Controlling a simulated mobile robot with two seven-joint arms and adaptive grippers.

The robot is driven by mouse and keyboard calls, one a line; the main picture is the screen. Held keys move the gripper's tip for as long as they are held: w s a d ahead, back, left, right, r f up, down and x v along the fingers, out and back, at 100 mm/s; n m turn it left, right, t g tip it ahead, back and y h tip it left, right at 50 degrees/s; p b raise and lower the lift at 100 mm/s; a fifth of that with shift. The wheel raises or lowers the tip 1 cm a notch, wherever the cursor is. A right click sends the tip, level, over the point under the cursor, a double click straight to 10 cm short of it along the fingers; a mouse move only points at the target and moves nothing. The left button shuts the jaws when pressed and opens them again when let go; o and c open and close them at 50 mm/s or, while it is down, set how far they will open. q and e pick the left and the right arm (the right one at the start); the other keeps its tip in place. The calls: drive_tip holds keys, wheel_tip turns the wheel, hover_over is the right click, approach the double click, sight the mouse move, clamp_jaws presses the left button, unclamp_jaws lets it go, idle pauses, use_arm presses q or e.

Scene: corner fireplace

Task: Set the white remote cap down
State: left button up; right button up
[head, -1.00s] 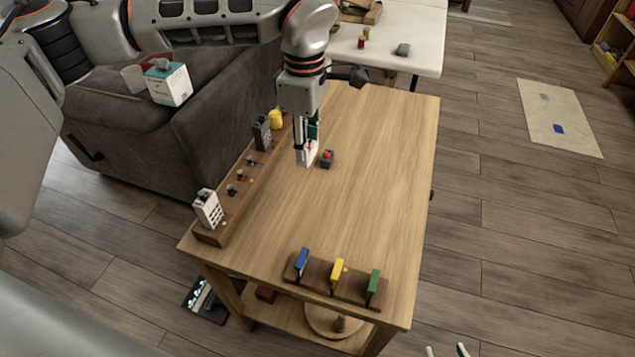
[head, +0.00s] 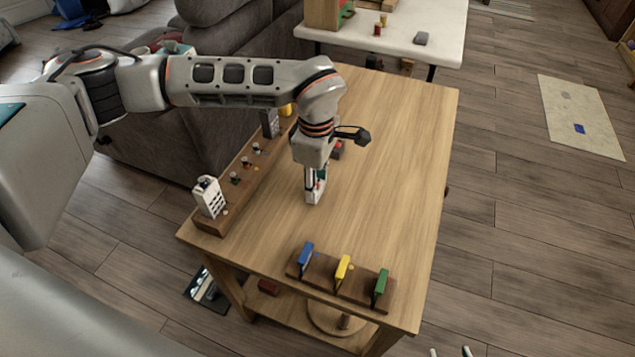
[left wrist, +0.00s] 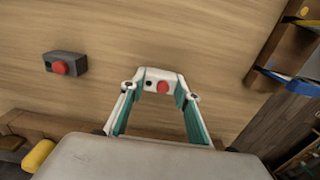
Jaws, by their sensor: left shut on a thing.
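My left gripper (head: 316,188) points down over the middle of the wooden table and is shut on the white remote cap (head: 313,196). In the left wrist view, the white cap (left wrist: 151,76) with a red button sits between the fingertips. I cannot tell whether the cap touches the table. A white remote body (head: 209,199) stands at the near end of the wooden rack (head: 240,193) on the table's left edge. Only the fingertips of my right gripper (head: 451,352) show at the bottom edge; they are apart and empty.
A dark block with a red button (head: 338,150) lies just behind the gripper; it also shows in the left wrist view (left wrist: 66,63). A stand (head: 325,283) with blue, yellow and green pieces is at the front edge. The table's right side (head: 400,170) is clear.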

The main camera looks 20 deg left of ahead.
use_arm(q)
drive_tip(key=shift+r, duration=0.1)
drive_tip(key=o, duration=0.9)
use_arm(e)
drive_tip(key=shift+w+a+r, duration=0.1)
drive_tip(key=shift+w+r, duration=0.05)
drive_tip(key=shift+r, duration=0.2)
drive_tip(key=shift+f, duration=0.2)
use_arm(q)
wheel_tip(320, 180, up, 6)
drive_tip(key=shift+w+r+p, duration=0.1)
drive_tip(key=shift+r+p, duration=0.05)
drive_tip(key=shift+p, duration=0.6)
wheel_tip(320, 180, up, 6)
drive_tip(key=shift+f+p, duration=0.1)
drive_tip(key=shift+p, duration=0.4)
use_arm(e)
drive_tip(key=shift+s+d, duration=0.45)
drive_tip(key=shift+s, duration=0.1)
